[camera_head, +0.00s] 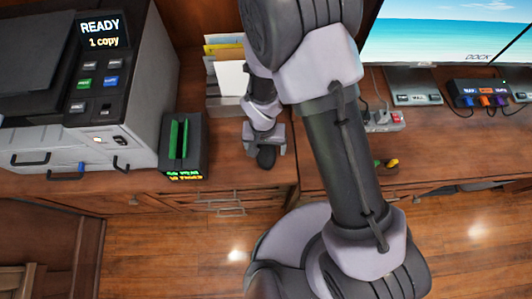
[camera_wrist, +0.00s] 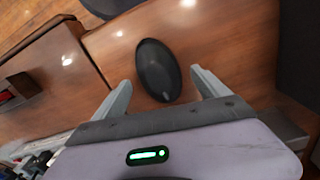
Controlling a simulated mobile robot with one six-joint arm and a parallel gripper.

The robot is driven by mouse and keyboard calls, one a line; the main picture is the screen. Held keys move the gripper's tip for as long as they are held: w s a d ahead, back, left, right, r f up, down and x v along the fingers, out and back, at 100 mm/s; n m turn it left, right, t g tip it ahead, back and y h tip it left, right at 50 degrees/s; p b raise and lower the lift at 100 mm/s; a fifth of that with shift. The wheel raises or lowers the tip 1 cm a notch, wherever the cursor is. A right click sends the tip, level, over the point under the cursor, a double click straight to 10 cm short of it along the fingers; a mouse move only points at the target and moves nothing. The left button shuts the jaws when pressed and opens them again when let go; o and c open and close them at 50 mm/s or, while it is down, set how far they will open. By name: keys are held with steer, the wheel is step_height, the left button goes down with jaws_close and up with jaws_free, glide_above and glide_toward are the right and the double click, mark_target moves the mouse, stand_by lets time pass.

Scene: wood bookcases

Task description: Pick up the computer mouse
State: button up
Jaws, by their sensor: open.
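The computer mouse (camera_wrist: 158,68) is a black oval on the brown wooden desktop. In the wrist view it lies ahead of my gripper (camera_wrist: 160,88), between the lines of the two grey fingers, with its near end between the fingertips. My gripper is open, with a gap on each side of the mouse. In the head view my gripper (camera_head: 265,148) points down over the desk, and the dark mouse (camera_head: 266,158) shows at its fingers, partly hidden by them. Whether the fingers touch the desk cannot be told.
A grey printer (camera_head: 80,90) and a black box with green slots (camera_head: 184,145) stand to the left. A paper holder (camera_head: 228,80) stands behind my gripper. A monitor (camera_head: 445,35), a power strip (camera_head: 383,121) and a dock (camera_head: 483,92) are to the right.

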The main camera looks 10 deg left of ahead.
steer(key=shift+d+f, duration=0.1)
steer(key=shift+f, duration=0.6)
steer(key=shift+r, duration=0.15)
steer(key=shift+c, duration=0.3)
steer(key=c, duration=1.4)
steer(key=shift+r, duration=0.1)
steer(key=shift+c, duration=0.2)
